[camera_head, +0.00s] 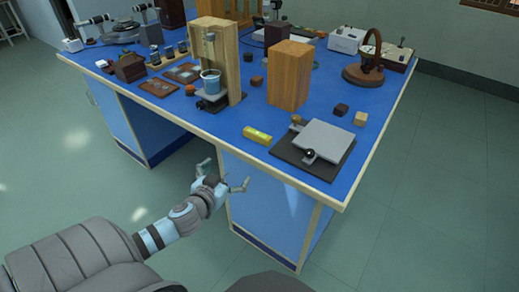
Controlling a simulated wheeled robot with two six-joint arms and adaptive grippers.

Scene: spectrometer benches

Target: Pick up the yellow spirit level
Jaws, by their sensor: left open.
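The yellow spirit level (257,135) lies flat on the blue bench top (232,125), near its front edge. It is a short bar just left of a grey plate on a dark base. My left gripper (224,169) is open and empty. In the picture it is below and to the left of the level, in front of the bench's front edge and apart from the level. My right gripper is not in view.
The grey-topped platform (320,141) stands close to the level's right. The floor (110,200) in front is clear.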

